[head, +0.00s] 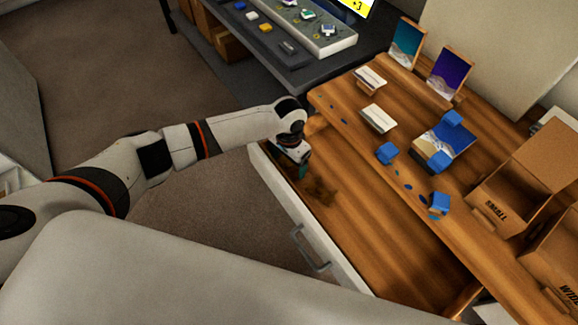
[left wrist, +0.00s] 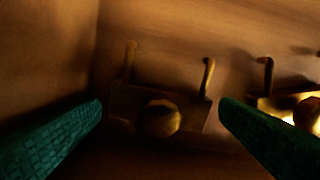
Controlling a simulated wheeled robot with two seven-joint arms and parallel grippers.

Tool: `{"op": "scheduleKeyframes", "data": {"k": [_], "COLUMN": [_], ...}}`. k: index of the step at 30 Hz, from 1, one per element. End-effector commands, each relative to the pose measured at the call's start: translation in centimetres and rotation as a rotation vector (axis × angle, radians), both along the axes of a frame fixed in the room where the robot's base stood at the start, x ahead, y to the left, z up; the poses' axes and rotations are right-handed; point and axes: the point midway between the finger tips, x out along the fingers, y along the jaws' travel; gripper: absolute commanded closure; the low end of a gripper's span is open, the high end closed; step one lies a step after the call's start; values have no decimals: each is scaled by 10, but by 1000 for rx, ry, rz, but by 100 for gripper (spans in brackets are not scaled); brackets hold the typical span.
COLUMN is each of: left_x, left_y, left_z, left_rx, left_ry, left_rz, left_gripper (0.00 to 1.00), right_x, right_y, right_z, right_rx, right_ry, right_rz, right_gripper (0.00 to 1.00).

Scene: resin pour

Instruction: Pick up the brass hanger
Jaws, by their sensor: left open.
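In the left wrist view a brass hanger (left wrist: 122,103) with two upright prongs and a round knob lies on a wooden surface. A second, similar brass piece (left wrist: 268,102) is partly visible at the right edge. My left gripper (left wrist: 160,106) is open, its two green fingers on either side of the first hanger. I cannot tell whether they touch it. My right gripper is not in view.
The drawer front with its handle (head: 311,250) stands on the near side. The wooden desk (head: 345,106) holds blue blocks (head: 387,153), a picture panel (head: 460,139), white cards (head: 378,118) and cardboard boxes (head: 517,185). A dark table (head: 285,72) stands behind. The drawer's middle is clear.

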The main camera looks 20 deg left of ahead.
Motion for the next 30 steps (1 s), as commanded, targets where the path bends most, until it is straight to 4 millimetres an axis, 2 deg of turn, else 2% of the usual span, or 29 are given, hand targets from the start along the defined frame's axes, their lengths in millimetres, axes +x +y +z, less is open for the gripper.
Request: {"op": "scheduleKeyframes", "data": {"k": [8, 15, 23, 26, 30], "left_x": [0, 0, 0, 1, 1], "left_y": [0, 0, 0, 0, 0], "left_z": [-5, -5, -1, 12, 40], "left_rx": [0, 0, -1, -2, -3], "left_ry": [-1, -1, -2, -4, -4], "left_rz": [-1, -1, 0, -1, -1], "left_gripper": [15, 49, 49, 49, 49], "right_x": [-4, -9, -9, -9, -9], "right_y": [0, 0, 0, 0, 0], "right_z": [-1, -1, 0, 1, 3], "right_rx": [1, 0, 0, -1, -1], "right_ry": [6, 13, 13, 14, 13], "right_rz": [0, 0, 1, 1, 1], "right_gripper": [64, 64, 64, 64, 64]}}
